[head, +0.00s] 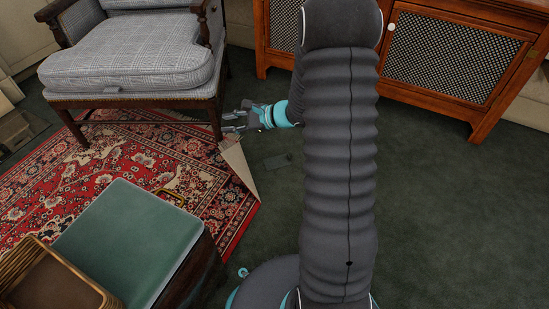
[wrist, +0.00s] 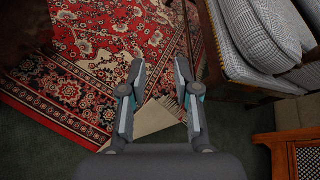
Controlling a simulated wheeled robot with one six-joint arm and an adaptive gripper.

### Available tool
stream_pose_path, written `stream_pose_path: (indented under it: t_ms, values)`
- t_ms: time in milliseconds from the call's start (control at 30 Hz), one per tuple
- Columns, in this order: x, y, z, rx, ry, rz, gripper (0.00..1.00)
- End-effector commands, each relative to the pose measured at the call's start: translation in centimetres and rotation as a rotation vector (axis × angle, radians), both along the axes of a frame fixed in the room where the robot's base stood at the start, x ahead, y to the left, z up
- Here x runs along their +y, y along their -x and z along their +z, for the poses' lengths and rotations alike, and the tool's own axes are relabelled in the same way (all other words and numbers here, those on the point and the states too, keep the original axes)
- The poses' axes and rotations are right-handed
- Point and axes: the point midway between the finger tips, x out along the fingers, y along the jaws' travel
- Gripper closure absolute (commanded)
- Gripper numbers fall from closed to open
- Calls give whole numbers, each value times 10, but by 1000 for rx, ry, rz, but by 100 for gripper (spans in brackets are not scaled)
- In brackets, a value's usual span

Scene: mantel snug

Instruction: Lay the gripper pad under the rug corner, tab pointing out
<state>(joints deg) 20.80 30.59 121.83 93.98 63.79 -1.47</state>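The red patterned rug (head: 130,150) has its right corner (head: 238,170) folded over, showing a beige underside. In the wrist view this beige flap (wrist: 152,119) lies below and between my fingers. A thin dark rectangle, apparently the gripper pad (head: 278,161), lies flat on the green carpet just right of the folded corner. Its tab cannot be made out, and I cannot find the pad in the wrist view. My gripper (head: 225,122) is open and seems empty, above the fold and close to the armchair's front leg. Its spread fingers also show in the wrist view (wrist: 159,76).
The checked armchair (head: 135,65) stands partly on the rug, behind the gripper. A green-topped stool or box (head: 130,240) and a wicker basket (head: 45,280) are at front left. A wooden cabinet (head: 450,55) stands behind. Green carpet (head: 430,220) at right is clear.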

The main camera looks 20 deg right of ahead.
Motion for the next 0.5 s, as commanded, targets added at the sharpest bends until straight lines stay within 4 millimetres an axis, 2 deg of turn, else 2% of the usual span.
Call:
stream_pose_path:
  t_ms: [33, 200, 500]
  values:
    - [11, 10, 15, -20, 38, 51, 69]
    - [39, 48, 48, -75, 176, 226, 69]
    - [69, 122, 91, -177, 447, 504, 69]
